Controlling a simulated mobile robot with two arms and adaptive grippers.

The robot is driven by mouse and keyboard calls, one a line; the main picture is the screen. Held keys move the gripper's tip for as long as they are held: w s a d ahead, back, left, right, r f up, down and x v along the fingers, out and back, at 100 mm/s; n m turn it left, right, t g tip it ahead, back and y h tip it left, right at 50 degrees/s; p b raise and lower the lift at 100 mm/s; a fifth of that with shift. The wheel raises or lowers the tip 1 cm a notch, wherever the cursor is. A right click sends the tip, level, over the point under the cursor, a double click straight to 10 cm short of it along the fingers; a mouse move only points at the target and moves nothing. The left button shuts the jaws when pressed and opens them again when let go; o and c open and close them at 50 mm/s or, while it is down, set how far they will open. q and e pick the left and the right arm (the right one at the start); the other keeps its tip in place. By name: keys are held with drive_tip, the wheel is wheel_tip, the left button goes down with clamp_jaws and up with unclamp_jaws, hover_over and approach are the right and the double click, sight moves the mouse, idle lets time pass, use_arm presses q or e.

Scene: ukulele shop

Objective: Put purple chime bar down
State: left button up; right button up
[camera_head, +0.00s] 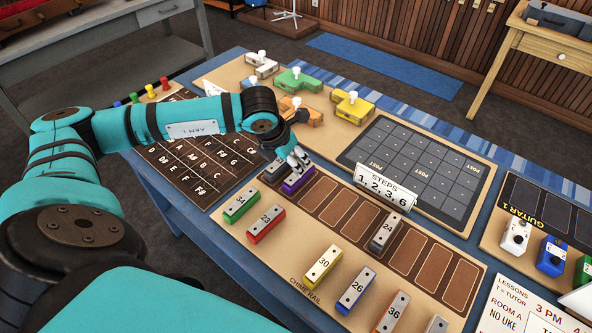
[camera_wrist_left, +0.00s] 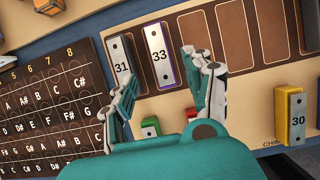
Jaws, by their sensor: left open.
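The purple chime bar (camera_head: 295,184), marked 33 in the left wrist view (camera_wrist_left: 159,56), lies flat in the second slot from the left of the dark chime rail (camera_head: 339,208). A grey bar marked 31 (camera_wrist_left: 121,59) lies in the slot beside it. My left gripper (camera_head: 297,160) is just above the purple bar. In the left wrist view its two fingers (camera_wrist_left: 160,68) are spread apart, with the bar showing between and beyond them. The gripper hides part of the bar in the head view. My right gripper is not in view.
Bar 24 (camera_head: 383,230) sits further right in the rail. Loose bars, green (camera_head: 240,204), red (camera_head: 265,224), yellow (camera_head: 323,265) and blue (camera_head: 356,289), lie in front. A steps sign (camera_head: 385,191) stands behind the rail. Several rail slots are empty.

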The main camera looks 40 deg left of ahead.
use_arm(q)
drive_tip(key=v, duration=0.3)
drive_tip(key=shift+r, duration=0.2)
